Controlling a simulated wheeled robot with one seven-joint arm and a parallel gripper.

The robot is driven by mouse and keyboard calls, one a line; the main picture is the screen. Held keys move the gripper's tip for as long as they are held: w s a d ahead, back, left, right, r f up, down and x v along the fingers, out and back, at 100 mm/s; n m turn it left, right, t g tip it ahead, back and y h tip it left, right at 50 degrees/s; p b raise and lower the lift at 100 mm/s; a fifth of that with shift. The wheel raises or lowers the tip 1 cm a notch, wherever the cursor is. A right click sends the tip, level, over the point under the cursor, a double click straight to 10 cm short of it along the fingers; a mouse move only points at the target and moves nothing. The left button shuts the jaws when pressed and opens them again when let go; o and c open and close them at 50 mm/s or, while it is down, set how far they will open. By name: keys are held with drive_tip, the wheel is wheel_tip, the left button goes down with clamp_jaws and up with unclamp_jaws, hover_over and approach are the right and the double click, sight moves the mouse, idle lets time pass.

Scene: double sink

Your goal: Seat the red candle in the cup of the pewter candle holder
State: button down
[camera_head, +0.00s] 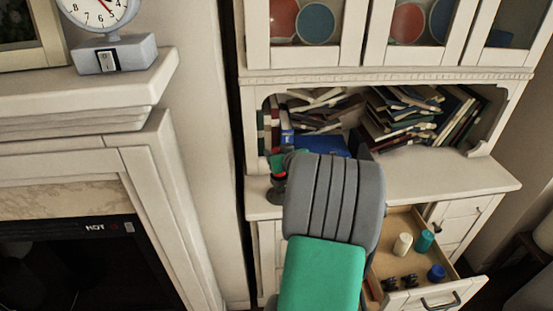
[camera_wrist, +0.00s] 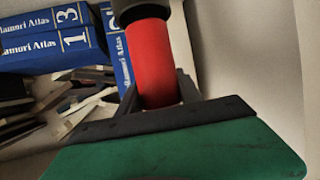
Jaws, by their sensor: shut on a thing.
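The red candle (camera_wrist: 156,60) fills the middle of the wrist view, with my gripper (camera_wrist: 158,90) shut on it, one dark finger on each side. The wrist picture looks turned over compared with the head view. The candle's far end meets the dark cup of the pewter candle holder (camera_wrist: 140,10); I cannot tell whether it is inside or only touching. In the head view, the holder (camera_head: 277,194) stands at the left end of the cabinet counter, with a bit of the red candle (camera_head: 281,176) above it. My arm hides part of this area.
Blue atlases (camera_head: 318,145) and leaning piles of books (camera_head: 425,115) fill the shelf behind. An open drawer (camera_head: 457,291) at lower right holds a white candle (camera_head: 402,245), a teal one (camera_head: 424,240), a blue one (camera_head: 436,272) and small dark items. The counter's right part (camera_head: 450,180) is clear.

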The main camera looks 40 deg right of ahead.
drive_tip(key=f, duration=0.3)
drive_tip(key=shift+s+a, duration=0.2)
drive_tip(key=shift+s, duration=0.05)
drive_tip(key=c, duration=1.3)
unclamp_jaws()
drive_tip(key=shift+f, duration=0.25)
drive_tip(key=o, duration=0.4)
drive_tip(key=shift+w+d, duration=0.15)
drive_tip(key=shift+c, duration=0.2)
drive_tip(key=shift+o, duration=0.7)
drive_tip(key=shift+r, duration=0.25)
